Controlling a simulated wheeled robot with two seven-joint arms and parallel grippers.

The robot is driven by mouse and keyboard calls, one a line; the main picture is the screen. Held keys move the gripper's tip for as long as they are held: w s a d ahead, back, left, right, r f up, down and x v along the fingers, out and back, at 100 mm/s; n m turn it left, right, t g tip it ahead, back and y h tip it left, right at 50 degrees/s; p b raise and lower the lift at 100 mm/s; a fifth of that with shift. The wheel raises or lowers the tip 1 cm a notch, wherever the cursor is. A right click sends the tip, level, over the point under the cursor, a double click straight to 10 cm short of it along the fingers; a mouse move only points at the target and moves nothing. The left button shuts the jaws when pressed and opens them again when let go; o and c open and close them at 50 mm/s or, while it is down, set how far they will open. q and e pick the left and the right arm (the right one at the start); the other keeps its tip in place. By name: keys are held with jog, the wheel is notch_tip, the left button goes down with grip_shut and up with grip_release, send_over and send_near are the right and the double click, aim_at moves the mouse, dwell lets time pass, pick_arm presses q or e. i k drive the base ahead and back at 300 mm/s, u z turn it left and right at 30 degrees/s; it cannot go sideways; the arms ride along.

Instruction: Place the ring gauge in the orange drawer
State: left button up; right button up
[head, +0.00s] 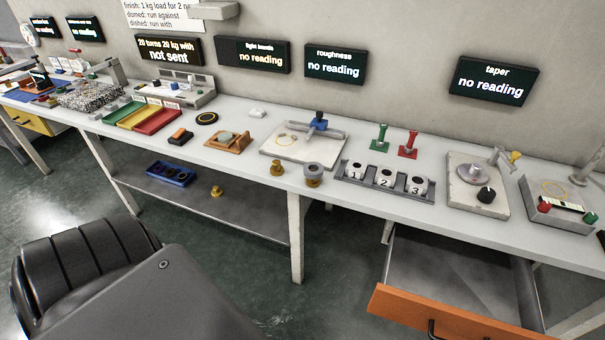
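The orange drawer (452,315) is pulled out below the bench at the lower right. Its grey inside (440,265) shows and looks empty. A thick grey ring (313,168), which looks like the ring gauge, is near the bench's front edge. It seems to sit on a brass-coloured base; I cannot tell whether the two are joined. A flat black ring with a yellow band (207,118) lies further left, and I cannot rule it out as the gauge. Neither of my grippers is in view.
A brass weight (277,168) stands left of the grey ring. A grey rack (384,190) with three numbered white pieces stands to its right. A plate with a blue-topped fixture (285,151) is behind. A lower shelf (240,222) holds a blue tray (171,173).

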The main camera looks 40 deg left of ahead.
aim_at(427, 286)
jog(key=k, duration=1.2)
jog(key=z, duration=0.4)
jog(key=i, duration=0.45)
jog(key=z, duration=0.55)
jog(key=i, duration=0.9)
jog(key=u, duration=0.85)
jog(key=i, duration=0.6)
jog(key=u, duration=0.7)
